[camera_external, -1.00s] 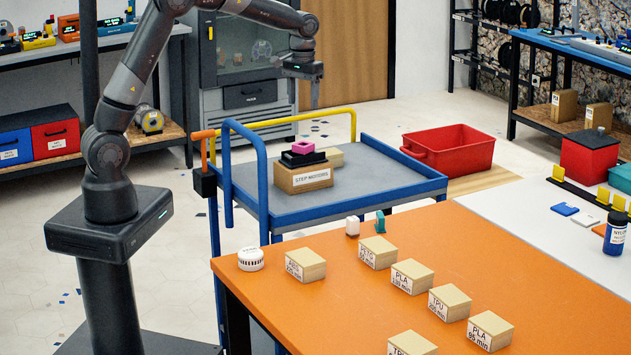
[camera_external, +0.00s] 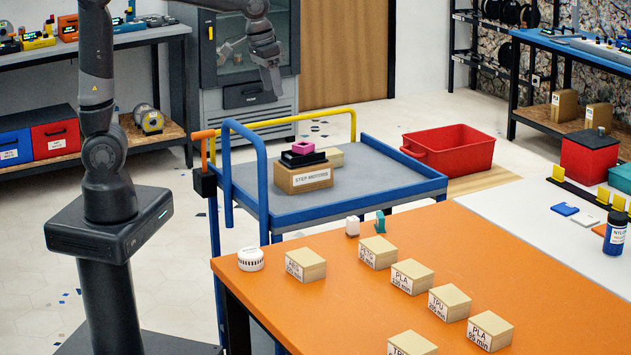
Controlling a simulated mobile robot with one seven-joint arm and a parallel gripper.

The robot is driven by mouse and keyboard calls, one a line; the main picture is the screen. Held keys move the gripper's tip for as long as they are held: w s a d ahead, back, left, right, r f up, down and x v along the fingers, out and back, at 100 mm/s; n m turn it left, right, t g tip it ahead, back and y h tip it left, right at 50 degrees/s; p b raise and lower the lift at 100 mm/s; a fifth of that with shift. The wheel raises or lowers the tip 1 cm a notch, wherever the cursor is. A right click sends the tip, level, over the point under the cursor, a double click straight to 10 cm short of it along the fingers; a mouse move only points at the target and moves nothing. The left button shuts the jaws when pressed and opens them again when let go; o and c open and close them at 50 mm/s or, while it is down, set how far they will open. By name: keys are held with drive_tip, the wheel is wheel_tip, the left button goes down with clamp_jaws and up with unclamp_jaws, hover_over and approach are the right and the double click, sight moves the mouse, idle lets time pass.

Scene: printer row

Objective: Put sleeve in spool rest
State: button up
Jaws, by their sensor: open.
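A pink square ring-like piece (camera_external: 304,147) sits on a black holder (camera_external: 292,160), which rests on a cardboard box labelled STEP MOTORS (camera_external: 305,180) on the blue cart. These look like the sleeve and the spool rest, but I cannot tell for sure. The pink piece appears to lie on or in the holder; its seating is too small to judge. My gripper (camera_external: 274,92) is open and empty, raised above and left of the cart, in front of the grey cabinet and apart from the pink piece.
A red bin (camera_external: 452,152) is on the floor.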

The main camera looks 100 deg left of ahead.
drive_tip(key=s+d+f+m+t, duration=0.1)
drive_tip(key=s+d+m, duration=0.3)
drive_tip(key=s+d, duration=0.3)
drive_tip(key=s+d+f+m+t, duration=0.1)
drive_tip(key=s+d+m+t, duration=0.1)
drive_tip(key=s+d, duration=0.6)
drive_tip(key=d+m, duration=0.1)
drive_tip(key=d, duration=0.3)
drive_tip(key=shift+d+m+h, duration=0.2)
drive_tip(key=shift+m+h, duration=0.2)
